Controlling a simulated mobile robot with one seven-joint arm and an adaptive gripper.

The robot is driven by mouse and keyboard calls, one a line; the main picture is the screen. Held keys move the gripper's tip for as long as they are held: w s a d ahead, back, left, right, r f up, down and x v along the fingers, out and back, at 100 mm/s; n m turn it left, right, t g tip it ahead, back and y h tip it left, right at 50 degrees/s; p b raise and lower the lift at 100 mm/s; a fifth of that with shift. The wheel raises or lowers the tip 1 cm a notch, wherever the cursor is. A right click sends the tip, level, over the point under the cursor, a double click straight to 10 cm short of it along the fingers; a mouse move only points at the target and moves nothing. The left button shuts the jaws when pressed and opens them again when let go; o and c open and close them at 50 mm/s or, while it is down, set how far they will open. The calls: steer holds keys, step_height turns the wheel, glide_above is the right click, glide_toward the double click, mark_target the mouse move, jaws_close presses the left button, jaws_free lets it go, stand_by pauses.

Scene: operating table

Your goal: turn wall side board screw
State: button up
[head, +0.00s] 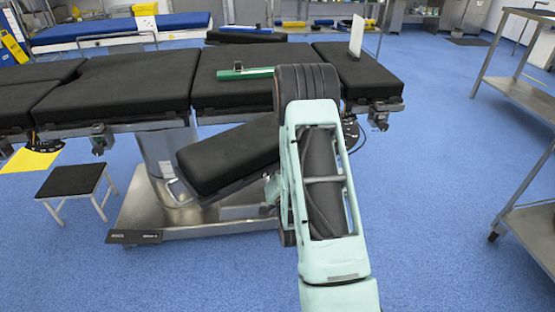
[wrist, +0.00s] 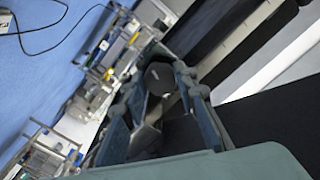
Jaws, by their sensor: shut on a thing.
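In the wrist view, my gripper (wrist: 157,88) has its grey-blue fingers closed around a dark round knob (wrist: 159,74), which looks like the screw. The knob sits beside the black table padding. A pale upright board (wrist: 285,65) stands to the right in the wrist view. In the head view, the white board (head: 356,37) stands upright on the right end of the black operating table (head: 150,80). There my arm hides my gripper and the knob. How far the screw is turned cannot be told.
A green bar (head: 246,73) lies on the table's middle section. Clamps (head: 380,119) hang on the near rail. A lowered black pad (head: 228,157) and a small step stool (head: 72,181) stand nearby. A metal trolley (head: 520,150) is at the right, with free blue floor between.

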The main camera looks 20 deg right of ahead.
steer(key=shift+a, duration=0.1)
steer(key=o, duration=1.1)
steer(key=shift+o, duration=0.2)
steer(key=shift+s, duration=0.1)
steer(key=v, duration=0.7)
steer(key=shift+s, duration=0.2)
